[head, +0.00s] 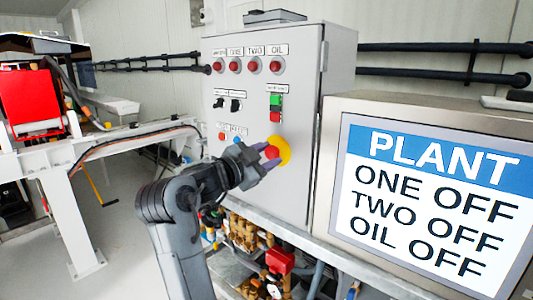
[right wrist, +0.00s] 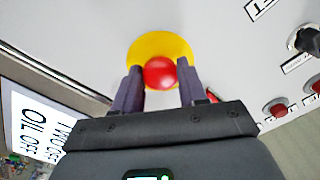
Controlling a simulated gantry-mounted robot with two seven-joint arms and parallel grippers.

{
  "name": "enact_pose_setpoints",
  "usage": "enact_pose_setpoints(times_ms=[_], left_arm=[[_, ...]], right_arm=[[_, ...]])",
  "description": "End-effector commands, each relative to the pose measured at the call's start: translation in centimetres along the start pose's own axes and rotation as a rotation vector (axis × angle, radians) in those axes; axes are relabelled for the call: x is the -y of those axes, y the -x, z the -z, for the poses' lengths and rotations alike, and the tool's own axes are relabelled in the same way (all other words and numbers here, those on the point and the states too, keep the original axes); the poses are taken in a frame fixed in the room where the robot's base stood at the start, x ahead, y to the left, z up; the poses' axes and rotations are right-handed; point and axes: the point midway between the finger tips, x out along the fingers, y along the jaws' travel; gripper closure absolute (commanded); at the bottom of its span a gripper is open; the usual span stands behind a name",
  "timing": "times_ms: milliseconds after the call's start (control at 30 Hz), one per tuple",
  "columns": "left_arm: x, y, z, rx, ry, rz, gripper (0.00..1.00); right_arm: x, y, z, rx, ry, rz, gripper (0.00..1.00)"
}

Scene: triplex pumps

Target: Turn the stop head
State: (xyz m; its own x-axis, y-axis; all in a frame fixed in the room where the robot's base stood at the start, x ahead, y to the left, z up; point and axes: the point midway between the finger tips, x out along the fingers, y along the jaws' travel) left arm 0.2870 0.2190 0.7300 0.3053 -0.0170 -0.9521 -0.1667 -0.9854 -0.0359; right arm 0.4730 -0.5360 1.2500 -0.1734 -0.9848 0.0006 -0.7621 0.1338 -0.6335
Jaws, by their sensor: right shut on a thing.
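The stop head (head: 271,152) is a red mushroom button on a yellow round plate (head: 284,149), low on the front of the grey control cabinet (head: 300,190). My right gripper (head: 268,160) is at the stop head, with one finger on each side of it. In the right wrist view the red head (right wrist: 159,72) sits between the two dark fingers (right wrist: 160,82), with the yellow plate (right wrist: 160,43) behind it. The fingers are shut on the head. My left gripper is not in view.
Red lamps (head: 234,66) line the cabinet top, with black selector knobs (head: 235,105) and a green-and-red switch (head: 276,107) below. A screen (head: 430,200) at right reads PLANT, ONE OFF, TWO OFF, OIL OFF. Brass valves and a red box (head: 280,260) sit below the cabinet.

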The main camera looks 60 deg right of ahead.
Motion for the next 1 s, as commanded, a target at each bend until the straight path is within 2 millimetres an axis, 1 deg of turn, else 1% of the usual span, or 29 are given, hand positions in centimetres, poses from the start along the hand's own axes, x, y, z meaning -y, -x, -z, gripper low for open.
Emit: enact_pose_setpoints(times_ms=[33, 200, 333, 567, 600, 733, 767, 1000], left_arm=[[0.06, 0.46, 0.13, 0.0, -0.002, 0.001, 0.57], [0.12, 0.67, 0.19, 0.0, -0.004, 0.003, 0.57], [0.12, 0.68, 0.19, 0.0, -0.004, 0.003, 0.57], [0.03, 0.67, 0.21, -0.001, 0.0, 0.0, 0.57], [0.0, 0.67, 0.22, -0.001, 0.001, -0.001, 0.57], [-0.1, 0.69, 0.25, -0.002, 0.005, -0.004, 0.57], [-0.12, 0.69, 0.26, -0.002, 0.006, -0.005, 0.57], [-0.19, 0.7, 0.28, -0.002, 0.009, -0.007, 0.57]], right_arm=[[0.13, 0.08, 0.09, 0.004, -0.058, 0.0, 0.89], [0.08, 0.06, 0.0, 0.002, -0.216, 0.0, 0.89], [0.05, -0.01, -0.02, 0.0, -0.257, -0.001, 0.89], [0.03, -0.03, -0.04, 0.001, -0.257, -0.001, 0.89], [0.03, -0.03, -0.04, 0.001, -0.257, -0.001, 0.55], [0.03, -0.02, -0.03, 0.0, -0.256, -0.001, 0.36], [0.03, -0.02, -0.03, 0.0, -0.256, -0.001, 0.32], [0.05, 0.01, 0.0, 0.0, -0.256, 0.0, 0.32]])
